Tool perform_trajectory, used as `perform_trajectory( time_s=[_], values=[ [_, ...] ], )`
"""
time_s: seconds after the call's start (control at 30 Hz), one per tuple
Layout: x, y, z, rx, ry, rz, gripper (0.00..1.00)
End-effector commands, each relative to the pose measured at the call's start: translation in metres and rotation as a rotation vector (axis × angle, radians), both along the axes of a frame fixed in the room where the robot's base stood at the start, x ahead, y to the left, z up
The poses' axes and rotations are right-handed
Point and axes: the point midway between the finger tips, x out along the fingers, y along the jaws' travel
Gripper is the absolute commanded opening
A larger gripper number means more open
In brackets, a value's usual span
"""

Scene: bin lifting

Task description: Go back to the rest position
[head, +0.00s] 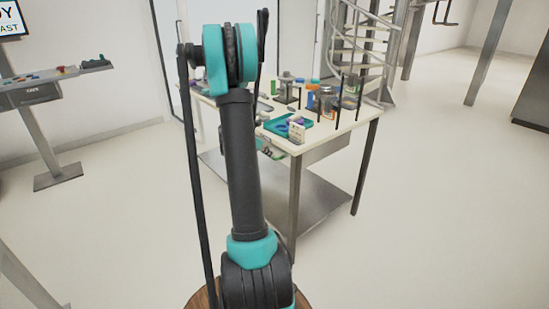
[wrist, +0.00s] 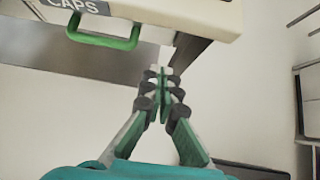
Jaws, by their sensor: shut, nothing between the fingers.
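My gripper (wrist: 162,80) shows in the wrist view, with its two green and grey fingers together and nothing between them. It is in free space near the corner of a pale table or drawer unit. A drawer front labelled CAPS (wrist: 85,6) with a green handle (wrist: 104,40) is at the upper left of that view, apart from the fingers. In the head view my arm stands upright in the middle and covers part of the table; I cannot make out the whole gripper there.
A table (head: 345,128) with a lower shelf (head: 310,200) stands ahead. It carries a teal tray (head: 275,127), an orange item (head: 310,101) and several small objects. A console (head: 35,95) on a post stands at the left. A spiral staircase (head: 365,40) is behind. The floor at the right is clear.

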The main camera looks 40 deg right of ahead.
Motion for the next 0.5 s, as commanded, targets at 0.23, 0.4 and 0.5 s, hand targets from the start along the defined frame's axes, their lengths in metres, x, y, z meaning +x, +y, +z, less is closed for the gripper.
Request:
perform_trajectory(
  time_s=[0.23, 0.4, 0.5],
  values=[
    [0.000, 0.007, 0.007, 0.000, -0.001, -0.001, 0.00],
    [-0.002, 0.014, 0.009, 0.012, -0.024, -0.012, 0.00],
    [-0.008, 0.036, 0.014, 0.050, -0.100, -0.055, 0.00]
  ],
)
